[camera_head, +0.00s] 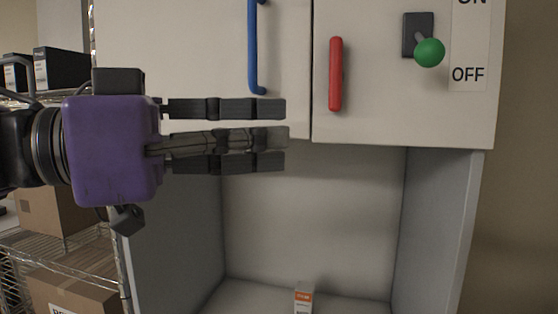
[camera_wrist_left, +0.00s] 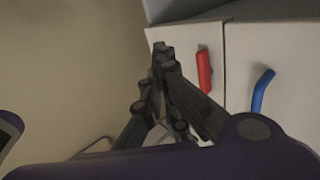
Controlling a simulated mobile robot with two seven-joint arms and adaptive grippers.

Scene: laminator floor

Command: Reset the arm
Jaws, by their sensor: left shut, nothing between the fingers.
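My left gripper (camera_head: 284,134) comes in from the left of the head view, its purple body at left and its dark fingers pointing right. It is shut and empty, in front of the white cabinet's lower door edge. In the left wrist view the fingers (camera_wrist_left: 162,55) meet at their tips, and the red handle (camera_wrist_left: 204,71) and blue handle (camera_wrist_left: 262,91) show to their right. In the head view the blue handle (camera_head: 254,50) is above the fingers and the red handle (camera_head: 335,74) is to their upper right. My right gripper is in neither view.
A green-knobbed lever (camera_head: 429,52) sits by an ON/OFF label (camera_head: 468,45), its knob nearer OFF. An open bay below the doors holds a small white and orange box (camera_head: 303,298). A wire shelf (camera_head: 85,262) with cardboard boxes (camera_head: 50,211) stands at left.

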